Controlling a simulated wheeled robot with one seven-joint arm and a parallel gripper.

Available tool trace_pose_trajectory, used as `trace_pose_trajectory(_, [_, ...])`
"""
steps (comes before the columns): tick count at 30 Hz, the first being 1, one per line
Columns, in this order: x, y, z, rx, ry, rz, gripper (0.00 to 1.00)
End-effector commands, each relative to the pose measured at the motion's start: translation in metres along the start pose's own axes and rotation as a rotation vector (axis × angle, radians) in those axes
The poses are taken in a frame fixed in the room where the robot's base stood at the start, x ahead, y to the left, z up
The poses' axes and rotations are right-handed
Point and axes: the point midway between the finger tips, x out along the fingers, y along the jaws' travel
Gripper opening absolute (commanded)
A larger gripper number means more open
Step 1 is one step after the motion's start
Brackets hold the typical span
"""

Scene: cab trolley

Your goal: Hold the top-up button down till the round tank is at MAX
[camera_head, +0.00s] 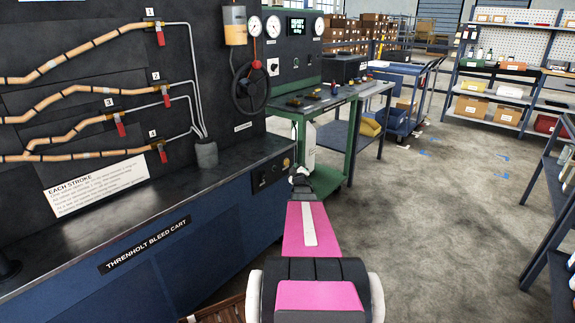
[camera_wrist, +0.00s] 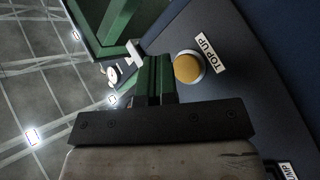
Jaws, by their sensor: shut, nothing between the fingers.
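The top-up button (camera_wrist: 187,68) is a round yellow-orange cap in a pale ring on a dark panel, beside a white TOP UP label (camera_wrist: 207,53). In the head view the button (camera_head: 286,162) is small, on the cart's front. My gripper (camera_wrist: 155,78) is shut and empty; in the wrist view its fingers lie just left of the button, apparently apart from it. In the head view my gripper (camera_head: 299,175) is right of the button. A round tank (camera_head: 234,24), amber with a pale top, hangs on the black back panel. Its level and MAX mark are too small to read.
The blue bleed cart (camera_head: 150,262) runs along the left. A green-framed bench (camera_head: 330,145) stands close beyond my gripper. Open floor (camera_head: 430,215) lies to the right, with shelving at its edge.

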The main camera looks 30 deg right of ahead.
Motion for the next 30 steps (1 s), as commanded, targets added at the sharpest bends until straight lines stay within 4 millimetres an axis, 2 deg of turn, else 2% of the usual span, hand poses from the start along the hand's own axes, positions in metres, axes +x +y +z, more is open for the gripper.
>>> trace_pose_trajectory(8, [0.0126,-0.0087,-0.0088,0.000,-0.001,0.000,0.00])
trace_pose_trajectory(30, [0.0130,-0.0095,-0.0097,0.000,0.000,0.000,0.00])
